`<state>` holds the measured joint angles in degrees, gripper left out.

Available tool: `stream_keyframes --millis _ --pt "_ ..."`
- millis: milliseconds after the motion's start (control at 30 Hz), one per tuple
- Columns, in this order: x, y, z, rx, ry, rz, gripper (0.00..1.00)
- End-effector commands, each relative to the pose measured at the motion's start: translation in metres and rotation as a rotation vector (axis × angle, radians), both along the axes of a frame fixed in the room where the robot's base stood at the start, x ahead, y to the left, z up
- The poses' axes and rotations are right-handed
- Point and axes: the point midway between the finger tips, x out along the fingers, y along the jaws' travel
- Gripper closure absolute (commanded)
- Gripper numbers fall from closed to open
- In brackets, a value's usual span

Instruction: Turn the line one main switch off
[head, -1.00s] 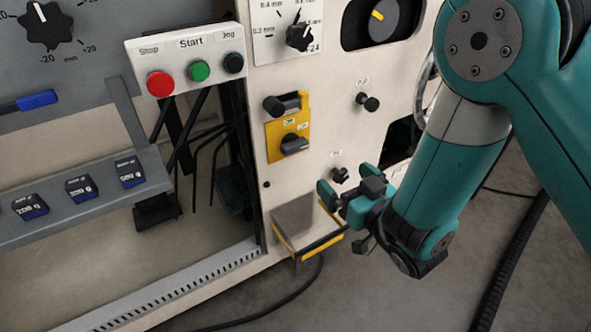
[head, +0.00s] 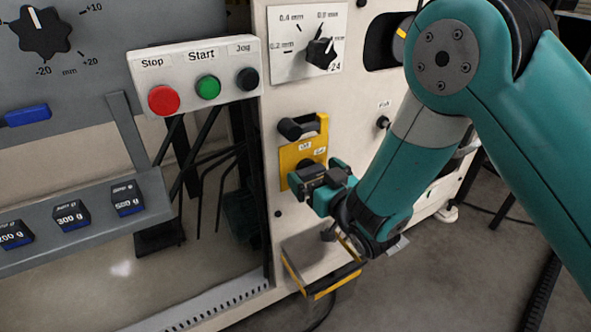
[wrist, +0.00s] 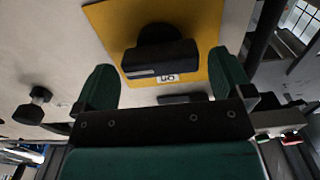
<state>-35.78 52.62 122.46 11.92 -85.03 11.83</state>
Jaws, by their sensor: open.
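The main switch is a black rotary knob (wrist: 160,58) on a yellow plate (wrist: 205,22), and it fills the middle of the wrist view. Its bar lies nearly level there, beside a small "On" label (wrist: 167,78) that appears upside down. In the head view the yellow plate (head: 287,160) is on the cream panel, and my gripper hides most of the knob. My gripper (head: 316,174) is open in front of the plate. In the wrist view its green fingers (wrist: 164,80) stand on either side of the knob, apart from it. The knob's depth between them is unclear.
A black cylinder (head: 300,127) sticks out at the plate's top. A Stop/Start/Jog box (head: 195,72) is up left, and a thickness dial (head: 320,52) is above. A yellow-edged tray (head: 318,280) juts out below my gripper. Open floor lies to the right.

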Motion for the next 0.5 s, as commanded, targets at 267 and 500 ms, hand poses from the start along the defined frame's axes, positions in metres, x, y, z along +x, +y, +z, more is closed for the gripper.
stream_keyframes --millis 267,500 --pt "0.0071 0.0010 -0.0002 0.000 0.001 -0.011 0.02" --pt "0.0066 0.0026 0.0001 -0.001 0.001 -0.009 0.11"
